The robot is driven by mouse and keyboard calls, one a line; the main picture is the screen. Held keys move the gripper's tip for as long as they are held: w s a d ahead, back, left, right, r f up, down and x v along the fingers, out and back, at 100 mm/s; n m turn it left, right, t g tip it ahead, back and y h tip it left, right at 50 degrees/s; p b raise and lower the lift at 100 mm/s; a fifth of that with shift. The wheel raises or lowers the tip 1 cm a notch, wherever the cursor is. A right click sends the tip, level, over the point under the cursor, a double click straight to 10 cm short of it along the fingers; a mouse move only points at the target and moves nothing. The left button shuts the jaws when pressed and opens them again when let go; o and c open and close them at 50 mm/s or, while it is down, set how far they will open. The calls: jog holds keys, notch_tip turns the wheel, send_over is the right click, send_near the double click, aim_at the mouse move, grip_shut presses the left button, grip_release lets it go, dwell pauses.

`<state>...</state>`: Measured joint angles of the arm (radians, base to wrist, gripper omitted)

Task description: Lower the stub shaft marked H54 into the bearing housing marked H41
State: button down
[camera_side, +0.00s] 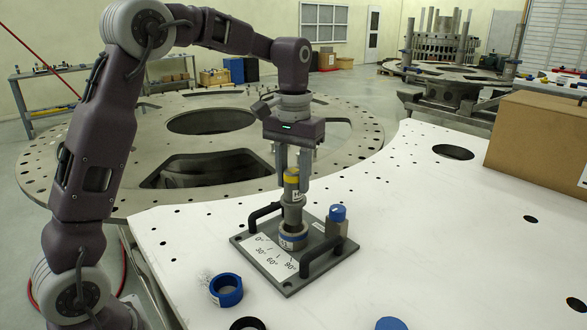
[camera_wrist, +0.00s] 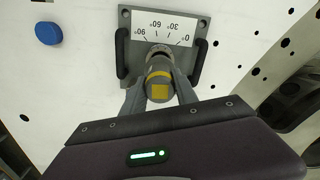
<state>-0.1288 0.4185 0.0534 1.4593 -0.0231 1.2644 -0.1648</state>
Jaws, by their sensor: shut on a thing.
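The stub shaft (camera_side: 292,191) is a grey upright cylinder with a yellow top and a label only partly readable, starting with H. My gripper (camera_side: 293,175) is shut on its upper part. The bearing housing (camera_side: 293,241), a grey ring with a blue band, stands on a dark base plate (camera_side: 290,284). The shaft's lower end is at the housing's mouth; I cannot tell how deep it sits. The housing's marking is too small to read.
The plate has an angle scale (camera_side: 272,256), two black handles (camera_side: 322,256) and a blue-topped block (camera_side: 337,222) close right of the housing. A blue ring (camera_side: 226,290), black ring (camera_side: 247,324) and blue disc (camera_side: 391,324) lie in front. A cardboard box (camera_side: 540,140) stands right.

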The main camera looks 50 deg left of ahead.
aim_at(293, 202)
jog(key=shift+f, duration=3.05)
jog(key=c, duration=0.9)
grip_release()
notch_tip(293, 202, up, 7)
jog(key=shift+r, duration=0.1)
